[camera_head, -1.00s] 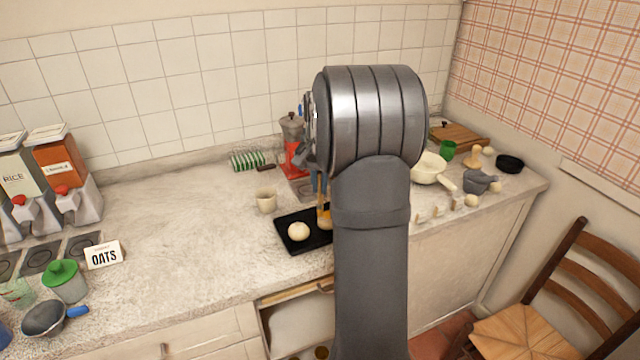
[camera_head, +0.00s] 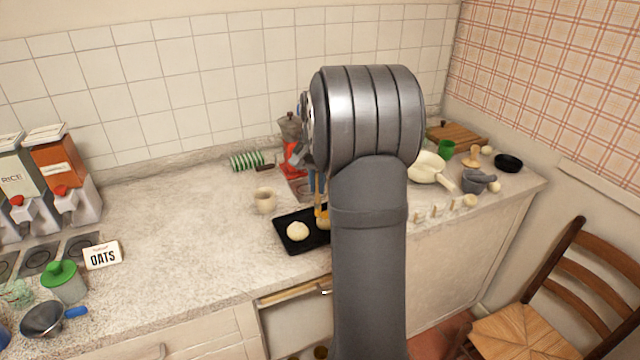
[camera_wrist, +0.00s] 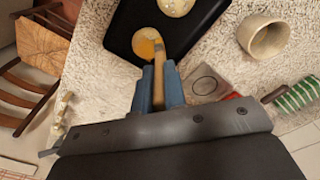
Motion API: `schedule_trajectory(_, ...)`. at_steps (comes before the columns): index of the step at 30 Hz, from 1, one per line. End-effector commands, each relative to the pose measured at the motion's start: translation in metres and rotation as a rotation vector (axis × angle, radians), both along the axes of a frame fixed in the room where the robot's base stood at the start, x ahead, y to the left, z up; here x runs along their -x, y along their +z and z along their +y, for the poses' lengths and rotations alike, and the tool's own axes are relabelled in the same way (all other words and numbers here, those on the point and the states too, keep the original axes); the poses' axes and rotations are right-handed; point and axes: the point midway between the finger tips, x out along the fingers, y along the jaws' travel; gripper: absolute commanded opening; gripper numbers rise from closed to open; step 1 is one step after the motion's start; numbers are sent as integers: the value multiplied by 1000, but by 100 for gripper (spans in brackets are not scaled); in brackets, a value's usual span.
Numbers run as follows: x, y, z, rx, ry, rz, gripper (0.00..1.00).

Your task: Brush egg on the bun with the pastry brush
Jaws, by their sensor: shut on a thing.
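A black tray (camera_head: 289,247) lies on the counter; it also shows in the wrist view (camera_wrist: 120,40). A pale round bun (camera_head: 298,231) sits on its left part and shows at the top of the wrist view (camera_wrist: 176,5). My gripper (camera_wrist: 158,76) is shut on the handle of the pastry brush (camera_wrist: 158,68). My arm hides part of the tray.
A beige cup (camera_head: 265,200) stands behind the tray. A white pan (camera_head: 428,170) and mortar (camera_head: 478,182) are to the right. The counter left of the tray is clear.

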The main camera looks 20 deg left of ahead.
Motion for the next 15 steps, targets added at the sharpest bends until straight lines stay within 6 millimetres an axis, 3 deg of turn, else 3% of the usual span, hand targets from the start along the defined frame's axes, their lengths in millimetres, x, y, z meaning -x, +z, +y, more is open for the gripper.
schedule_trajectory(15, -2, -1, -18, 0, 0, -1, 0)
